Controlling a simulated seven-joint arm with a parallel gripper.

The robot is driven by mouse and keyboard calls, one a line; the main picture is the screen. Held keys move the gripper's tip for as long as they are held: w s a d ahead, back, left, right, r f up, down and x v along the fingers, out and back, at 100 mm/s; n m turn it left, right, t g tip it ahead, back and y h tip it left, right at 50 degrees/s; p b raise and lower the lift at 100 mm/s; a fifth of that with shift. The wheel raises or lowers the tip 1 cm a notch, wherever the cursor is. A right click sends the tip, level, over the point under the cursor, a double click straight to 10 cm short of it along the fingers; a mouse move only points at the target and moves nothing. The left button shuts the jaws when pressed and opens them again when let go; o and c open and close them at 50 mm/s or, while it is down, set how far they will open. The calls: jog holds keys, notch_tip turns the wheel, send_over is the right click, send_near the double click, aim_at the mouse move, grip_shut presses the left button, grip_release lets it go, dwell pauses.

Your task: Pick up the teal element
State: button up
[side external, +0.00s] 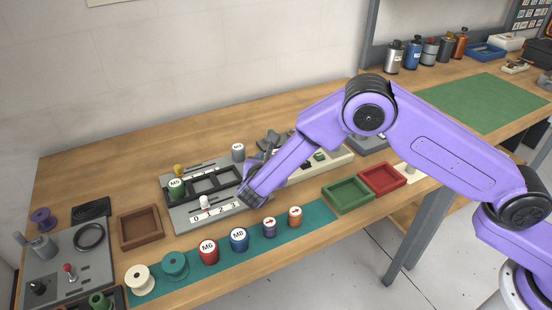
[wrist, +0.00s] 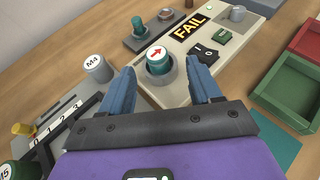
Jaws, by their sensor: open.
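A teal cylinder (wrist: 158,62) with a red arrow on its white top stands upright in a grey round socket (wrist: 160,78) on a beige panel, in the wrist view. A second, darker teal piece (wrist: 138,25) stands on a dark plate farther off. My gripper (wrist: 163,71) is open and empty. Its two blue fingers lie either side of the arrow cylinder, with a gap to each side. I cannot tell whether the fingertips are down at its height. In the side view my arm hides the arrow cylinder. A teal spool (side external: 174,265) lies at the front of the bench there.
A grey M4 can (wrist: 98,67) stands left of the fingers. The panel carries a FAIL sign (wrist: 190,31) and a black switch (wrist: 204,54). A green tray (side external: 347,194) and a red tray (side external: 382,178) sit right. Several labelled cans line the teal mat (side external: 322,213).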

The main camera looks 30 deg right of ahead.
jog(key=shift+a+x, duration=0.2)
jog(key=shift+x, duration=2.5)
jog(key=shift+w, duration=0.1)
grip_shut()
jog(key=shift+a, duration=0.1)
